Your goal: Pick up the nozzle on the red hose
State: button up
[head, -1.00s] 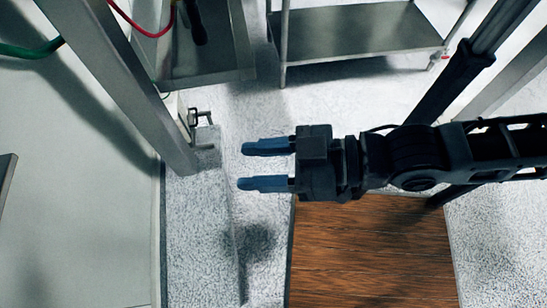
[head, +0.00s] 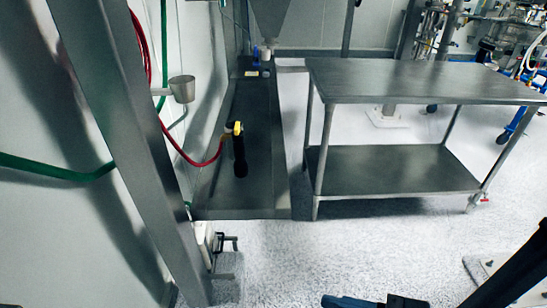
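The nozzle (head: 240,152) is black with a yellow part at its top. It shows in the head view, left of centre, in front of the dark metal basin or ledge (head: 262,165) along the left wall. I cannot tell whether it touches that surface. The red hose (head: 188,158) curves down from the upper left and meets the nozzle near its top. My gripper (head: 345,301) shows only in part at the bottom edge, far below and to the right of the nozzle in the picture. One blue finger is visible; the other is out of view.
A two-level steel table (head: 420,82) stands right of the basin. A grey upright post (head: 125,150) is at the left, with a green hose (head: 60,168) beside it. A small metal cup (head: 181,89) is on the wall. The speckled floor (head: 330,250) in front is clear.

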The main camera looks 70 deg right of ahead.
aim_at(240, 166)
jog(key=z, duration=1.05)
